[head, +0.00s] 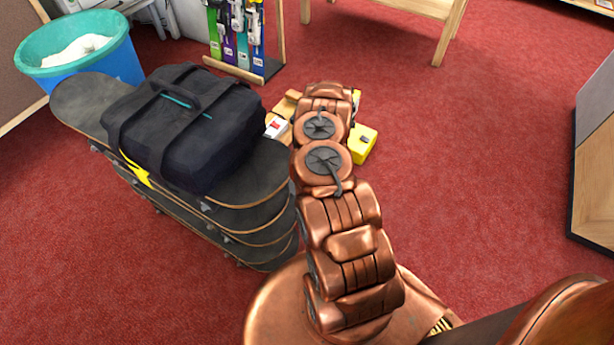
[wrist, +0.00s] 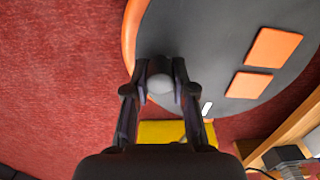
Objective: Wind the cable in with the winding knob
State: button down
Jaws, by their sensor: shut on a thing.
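In the wrist view my gripper (wrist: 160,70) is shut on a small grey, round-ended knob (wrist: 160,84), with one finger on each side. I take this for the winding knob. It stands near the edge of a large dark grey disc (wrist: 215,45) with an orange rim and two orange rectangular patches, apparently the reel. In the head view my arm covers the gripper, the knob and the disc. I cannot make out the cable for certain; a thin dark line shows at the lower right of the wrist view.
Stacked skateboards (head: 265,205) bearing a dark bag (head: 185,125) stand left of my arm. A yellow object (head: 363,143) lies just beyond it. A blue tub (head: 105,65) and a wooden rack (head: 240,72) are behind.

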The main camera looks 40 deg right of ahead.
jog(key=shift+s+a+f, duration=0.1)
jog(key=shift+s+a, duration=0.3)
jog(key=shift+a+p, duration=0.85)
jog(key=shift+a, duration=0.65)
jog(key=shift+w+a+r+p, duration=0.1)
jog(key=shift+w+a+p, duration=0.3)
jog(key=shift+a, duration=0.4)
jog(key=shift+w+a+r+p, duration=0.15)
jog(key=shift+w+a, duration=0.35)
jog(key=shift+a, duration=0.3)
jog(key=shift+w+a+p, duration=0.4)
jog(key=shift+w+a, duration=0.7)
jog(key=shift+w, duration=0.15)
jog(key=shift+w+a+f, duration=0.1)
jog(key=shift+w+a, duration=0.15)
jog(key=shift+w, duration=0.5)
jog(key=shift+w+a, duration=0.25)
jog(key=shift+w, duration=2.1)
grip_release()
jog(key=shift+d, duration=0.1)
